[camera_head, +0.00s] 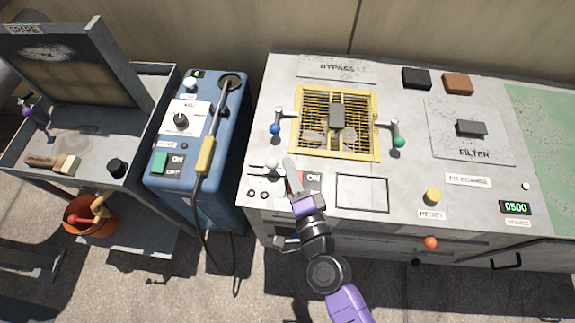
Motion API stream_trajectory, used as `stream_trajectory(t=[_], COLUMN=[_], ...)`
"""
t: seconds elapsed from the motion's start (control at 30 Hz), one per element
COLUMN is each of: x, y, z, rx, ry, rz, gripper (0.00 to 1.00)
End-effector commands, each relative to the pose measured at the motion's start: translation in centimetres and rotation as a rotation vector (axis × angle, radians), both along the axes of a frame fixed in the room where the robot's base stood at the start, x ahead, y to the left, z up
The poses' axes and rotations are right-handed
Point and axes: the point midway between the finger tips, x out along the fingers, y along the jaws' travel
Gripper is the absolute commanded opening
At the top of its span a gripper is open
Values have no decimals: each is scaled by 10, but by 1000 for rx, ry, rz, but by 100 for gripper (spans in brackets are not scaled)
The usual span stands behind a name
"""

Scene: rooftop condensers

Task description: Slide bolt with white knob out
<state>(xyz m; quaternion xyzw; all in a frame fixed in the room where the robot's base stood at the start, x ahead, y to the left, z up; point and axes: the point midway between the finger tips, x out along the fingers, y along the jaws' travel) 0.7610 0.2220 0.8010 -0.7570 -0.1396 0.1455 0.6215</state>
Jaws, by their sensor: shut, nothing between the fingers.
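A white knob (271,164) stands at the left front of the grey condenser cabinet top (410,185), with a small metal piece beside it on the left. This looks like the bolt, but the picture is too small to show how far it is slid. My gripper (290,162) is shut and empty. Its fingertips are just right of the white knob, and I cannot tell whether they touch it.
A yellow-framed grille (378,125) lies behind, with a blue knob (275,129) at its left and a green knob (399,141) at its right. A blue machine (222,125) with a hose stands left of the cabinet. A yellow RESET button (432,196) is at the right.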

Motion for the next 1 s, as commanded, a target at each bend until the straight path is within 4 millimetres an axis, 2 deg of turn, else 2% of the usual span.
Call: stream_trajectory(t=[0.13,0.47,0.77,1.0], x=[-1,-1,0,-1], y=[6,7,44,51], z=[-1,-1,1,-2], rx=[-1,-1,0,-1], ry=[0,0,0,-1], rz=[0,0,0,4], gripper=[0,0,0,0])
